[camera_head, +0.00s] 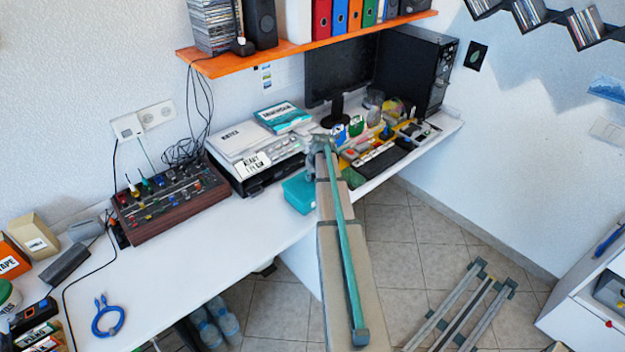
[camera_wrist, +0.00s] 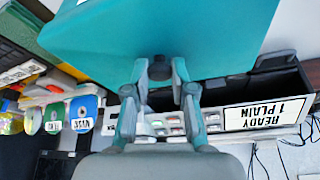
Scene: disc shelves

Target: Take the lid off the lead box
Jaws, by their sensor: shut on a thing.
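A teal box-like thing (camera_head: 298,192) shows near the desk's front edge, just left of my arm, which partly covers it. In the wrist view a broad teal surface (camera_wrist: 150,35) fills the upper middle; I take it to be the lid of the lead box. The box's inside is hidden. In the head view my fingers are hidden behind the arm.
A printer (camera_head: 250,150) with a "READY 1 PLAIN" label (camera_wrist: 266,113) stands close by, bearing a teal book (camera_head: 282,117). A mixer (camera_head: 170,200) stands left. Small coloured items and a keyboard (camera_head: 385,163) lie right. The desk's front left middle (camera_head: 205,250) is clear.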

